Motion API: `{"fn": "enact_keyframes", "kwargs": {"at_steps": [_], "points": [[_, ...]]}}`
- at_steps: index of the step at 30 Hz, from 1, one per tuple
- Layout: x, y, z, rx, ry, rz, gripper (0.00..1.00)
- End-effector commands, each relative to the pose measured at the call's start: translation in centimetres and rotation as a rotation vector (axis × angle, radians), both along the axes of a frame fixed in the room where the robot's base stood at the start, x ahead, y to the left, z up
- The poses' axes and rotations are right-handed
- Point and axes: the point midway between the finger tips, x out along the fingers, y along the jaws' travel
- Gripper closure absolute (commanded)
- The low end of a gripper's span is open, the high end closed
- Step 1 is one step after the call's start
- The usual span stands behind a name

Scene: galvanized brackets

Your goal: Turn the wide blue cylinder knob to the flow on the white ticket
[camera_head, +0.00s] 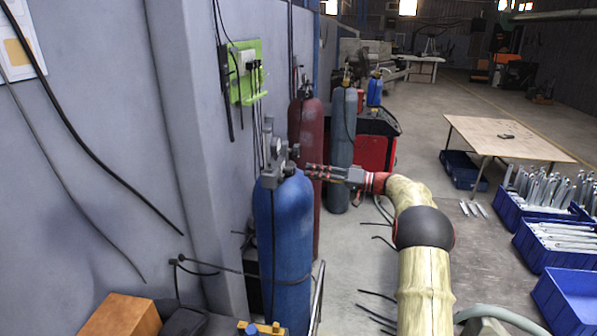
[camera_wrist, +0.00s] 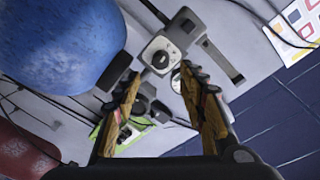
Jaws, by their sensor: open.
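The wide blue cylinder (camera_head: 284,245) stands by the wall in the head view, and its blue shoulder (camera_wrist: 55,40) fills the upper left of the wrist view. A grey regulator (camera_head: 271,165) sits at its top. In the wrist view the regulator body (camera_wrist: 183,28) carries a round pale dial or knob face (camera_wrist: 160,56) with a small centre; its setting is too small to read. My gripper (camera_head: 309,171) is right of the regulator. Its open fingers (camera_wrist: 160,74) point towards the regulator, with nothing seen held between them. I cannot identify the white ticket for certain.
A dark red cylinder (camera_head: 305,125) and a grey cylinder (camera_head: 342,135) stand behind the blue one. A green wall panel (camera_head: 244,75) with cables hangs nearby. A white sheet with coloured squares (camera_wrist: 298,22) is on the wall. Blue crates (camera_head: 566,300) sit right; the floor between is mostly open.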

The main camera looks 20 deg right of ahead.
Motion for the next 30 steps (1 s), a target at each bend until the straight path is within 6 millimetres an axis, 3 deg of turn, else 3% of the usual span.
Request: {"fn": "enact_keyframes", "kwargs": {"at_steps": [8, 21, 30], "points": [[0.8, 1.0, 0.0, -0.017, -0.017, 0.001, 0.59], [4.7, 5.7, 0.1, -0.016, -0.015, 0.001, 0.59], [5.0, 6.0, -0.1, -0.017, -0.016, 0.000, 0.59]]}}
